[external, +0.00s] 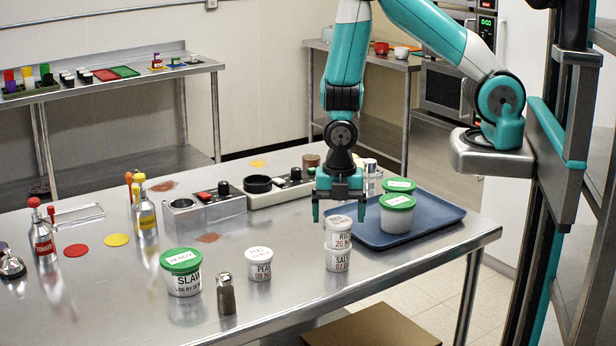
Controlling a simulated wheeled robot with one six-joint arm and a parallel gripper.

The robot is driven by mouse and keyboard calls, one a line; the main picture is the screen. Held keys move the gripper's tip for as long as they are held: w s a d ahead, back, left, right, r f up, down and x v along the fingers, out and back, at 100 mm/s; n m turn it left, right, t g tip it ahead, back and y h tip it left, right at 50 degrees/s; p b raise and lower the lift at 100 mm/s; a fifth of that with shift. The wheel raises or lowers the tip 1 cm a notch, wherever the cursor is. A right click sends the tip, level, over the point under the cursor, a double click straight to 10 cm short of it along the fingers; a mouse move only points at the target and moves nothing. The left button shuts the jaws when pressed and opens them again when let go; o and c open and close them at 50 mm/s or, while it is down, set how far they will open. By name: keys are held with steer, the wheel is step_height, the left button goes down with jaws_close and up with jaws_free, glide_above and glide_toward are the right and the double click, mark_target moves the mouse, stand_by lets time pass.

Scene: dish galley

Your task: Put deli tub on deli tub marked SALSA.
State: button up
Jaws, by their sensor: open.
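A small white deli tub labelled RICE (338,238) stands upright on top of the deli tub marked SALSA (337,262). The two look lined up, one over the other, near the right front part of the steel table. My gripper (338,213) points straight down just above this stack. Its fingers are spread wide to either side, around the level of the upper tub's lid. It is open, and nothing hangs from it. Whether a finger touches the upper tub cannot be told.
A PEAS tub (258,265), a green-lidded SLAW tub (182,273) and a shaker (226,294) stand left of the stack. A blue tray (440,221) with green-lidded tubs (397,214) lies to the right. Control boxes (204,207) stand behind. The table's front edge is close.

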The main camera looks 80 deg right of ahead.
mark_target(339, 220)
step_height(339, 220, up, 8)
steer(key=shift+f+b, duration=0.2)
steer(key=shift+b, duration=0.4)
steer(key=s+a+r+m+y, duration=0.2)
steer(key=s+a+r+m, duration=0.2)
steer(key=r, duration=0.5)
steer(key=s+a+r+m+y, duration=0.2)
steer(key=s+a+r+m, duration=0.3)
steer(key=s+r+m, duration=0.4)
steer(key=shift+s+r, duration=0.45)
steer(key=shift+s, duration=0.05)
